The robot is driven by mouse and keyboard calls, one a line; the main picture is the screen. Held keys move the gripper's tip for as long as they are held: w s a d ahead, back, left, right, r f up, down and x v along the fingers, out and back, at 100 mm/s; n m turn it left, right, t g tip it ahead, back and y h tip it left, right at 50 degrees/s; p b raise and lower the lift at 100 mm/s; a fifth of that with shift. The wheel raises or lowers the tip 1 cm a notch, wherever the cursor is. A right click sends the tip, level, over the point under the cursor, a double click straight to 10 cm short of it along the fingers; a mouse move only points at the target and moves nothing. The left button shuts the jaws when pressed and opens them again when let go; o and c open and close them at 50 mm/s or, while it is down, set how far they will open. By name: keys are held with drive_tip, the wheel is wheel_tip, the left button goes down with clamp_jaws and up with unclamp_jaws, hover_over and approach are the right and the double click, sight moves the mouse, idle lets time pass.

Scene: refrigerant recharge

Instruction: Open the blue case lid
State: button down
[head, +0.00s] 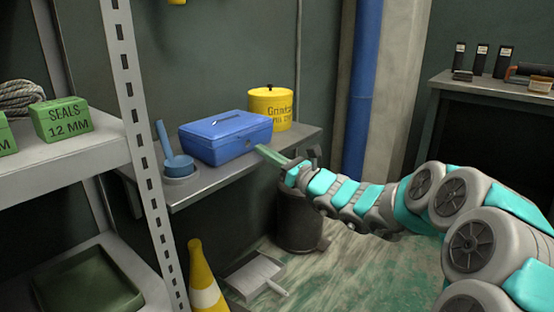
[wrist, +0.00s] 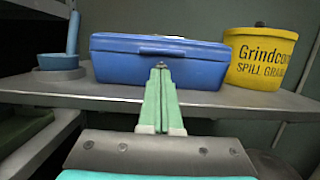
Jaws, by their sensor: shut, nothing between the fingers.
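The blue case (head: 225,137) sits on a grey shelf, its lid down. In the wrist view the blue case (wrist: 125,68) shows its front face, with a handle or latch (wrist: 162,50) at the middle of the lid's front edge. My gripper (head: 262,151) has green fingers and is at the right front of the case in the head view. In the wrist view my gripper (wrist: 160,72) is shut and empty, its fingertips in front of the case just below the latch. I cannot tell whether they touch it.
A yellow tub (head: 270,108) stands close to the case's right on the shelf (head: 205,187). A blue ladle-like cup (head: 178,165) stands at its left. A perforated rack post (head: 140,130) rises at the left. A dark bin (head: 298,225) stands under my arm; a yellow cone (head: 203,275) stands below.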

sight(246, 139)
drive_tip(key=shift+x, duration=1.7)
drive_tip(key=shift+r, duration=0.15)
